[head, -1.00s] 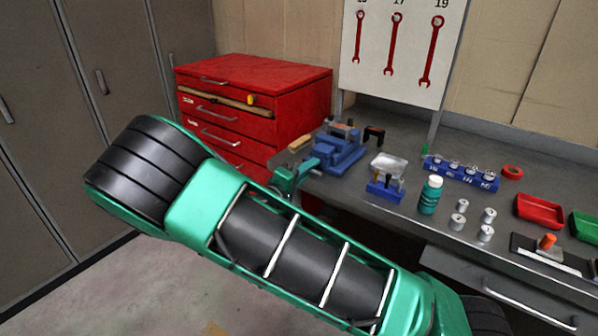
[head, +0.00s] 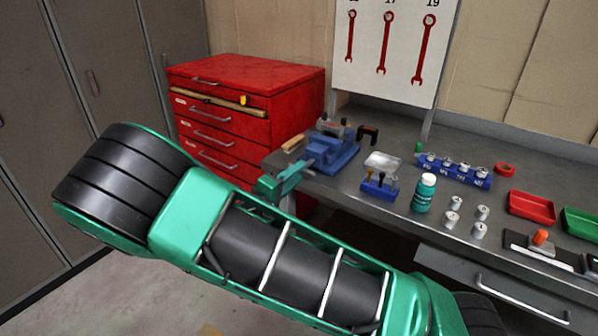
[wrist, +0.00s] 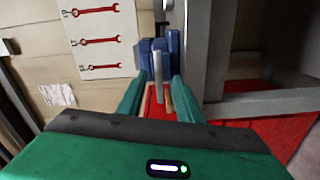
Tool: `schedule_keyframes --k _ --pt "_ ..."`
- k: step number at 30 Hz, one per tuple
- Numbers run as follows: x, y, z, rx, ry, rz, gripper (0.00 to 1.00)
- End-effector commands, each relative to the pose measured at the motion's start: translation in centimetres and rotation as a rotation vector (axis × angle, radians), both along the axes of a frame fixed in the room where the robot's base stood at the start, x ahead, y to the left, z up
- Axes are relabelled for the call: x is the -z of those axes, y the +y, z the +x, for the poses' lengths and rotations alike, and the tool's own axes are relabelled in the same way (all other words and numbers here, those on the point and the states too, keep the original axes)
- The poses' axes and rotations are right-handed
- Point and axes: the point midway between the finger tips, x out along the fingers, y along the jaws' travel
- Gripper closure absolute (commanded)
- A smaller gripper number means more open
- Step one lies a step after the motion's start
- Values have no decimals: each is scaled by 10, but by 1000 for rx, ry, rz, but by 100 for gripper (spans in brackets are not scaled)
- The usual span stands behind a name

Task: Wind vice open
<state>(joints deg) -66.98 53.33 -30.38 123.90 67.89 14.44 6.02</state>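The blue vice (head: 332,152) stands at the bench's left front edge. In the wrist view its blue body (wrist: 173,45) shows ahead of my fingers. A pale grey bar (wrist: 157,66), seemingly the vice's handle, appears between the two fingers in that view. My green gripper (head: 300,170) is at the vice's front side, with its fingers pointing towards it. In the wrist view my gripper (wrist: 158,88) has its fingers wide apart, with a visible gap on both sides of the bar. I cannot tell how far the jaws are apart.
A red drawer cabinet (head: 245,90) stands left of the bench. A blue holder with tools (head: 379,187), a green bottle (head: 425,193), several metal cylinders and a red tray (head: 532,207) lie to the right. A wrench board (head: 388,50) hangs behind.

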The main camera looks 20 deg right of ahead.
Motion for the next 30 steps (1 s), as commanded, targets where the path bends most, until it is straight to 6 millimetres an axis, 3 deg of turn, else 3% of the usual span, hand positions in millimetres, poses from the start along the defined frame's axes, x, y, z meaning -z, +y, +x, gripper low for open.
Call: schedule_keyframes --k 4,12,30 --pt "1 25 -17 -3 1 1 68" --pt "1 52 -37 0 3 0 68" --pt "1 54 -41 4 3 0 68"
